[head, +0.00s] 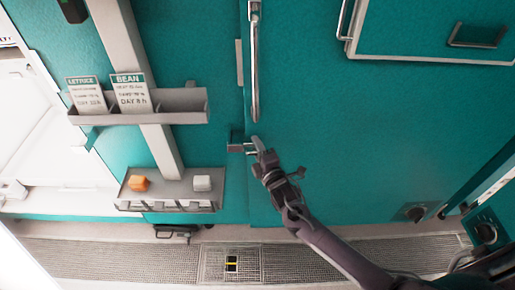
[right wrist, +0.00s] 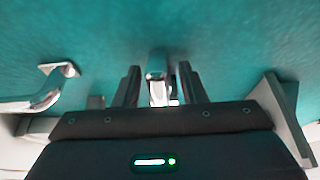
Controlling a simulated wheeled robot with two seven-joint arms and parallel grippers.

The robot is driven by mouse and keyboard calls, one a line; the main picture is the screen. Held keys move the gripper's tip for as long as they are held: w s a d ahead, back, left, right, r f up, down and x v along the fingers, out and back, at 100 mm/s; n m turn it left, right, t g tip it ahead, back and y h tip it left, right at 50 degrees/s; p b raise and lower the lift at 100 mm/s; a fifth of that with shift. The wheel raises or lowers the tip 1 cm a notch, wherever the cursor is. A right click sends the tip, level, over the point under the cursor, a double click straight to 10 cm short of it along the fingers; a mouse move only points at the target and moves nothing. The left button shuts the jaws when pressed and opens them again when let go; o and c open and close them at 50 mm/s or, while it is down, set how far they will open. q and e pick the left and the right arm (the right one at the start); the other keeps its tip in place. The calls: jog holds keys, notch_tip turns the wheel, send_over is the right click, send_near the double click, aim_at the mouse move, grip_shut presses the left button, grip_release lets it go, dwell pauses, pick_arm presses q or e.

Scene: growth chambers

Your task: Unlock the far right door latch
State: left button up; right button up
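The door latch (head: 236,148) is a small grey and silver fitting at the left edge of the large teal door (head: 360,130), below its long vertical handle (head: 254,70). My right gripper (head: 258,148) is at the latch, its arm coming from the lower right. In the right wrist view, the two dark fingers stand apart, on either side of a silver latch piece (right wrist: 157,88). Gaps show between this piece and both fingers. The handle's end (right wrist: 50,88) shows at left there. My left gripper is out of view.
Left of the door, a grey holder (head: 180,106) carries lettuce and bean cards. Below it, a shelf (head: 150,196) bears an orange and a white block. A framed panel (head: 435,35) is at upper right. Floor grating (head: 130,258) runs along the bottom.

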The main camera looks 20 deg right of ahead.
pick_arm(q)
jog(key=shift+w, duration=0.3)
pick_arm(e)
grip_shut()
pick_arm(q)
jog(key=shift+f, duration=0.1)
pick_arm(e)
jog(key=shift+f, duration=0.1)
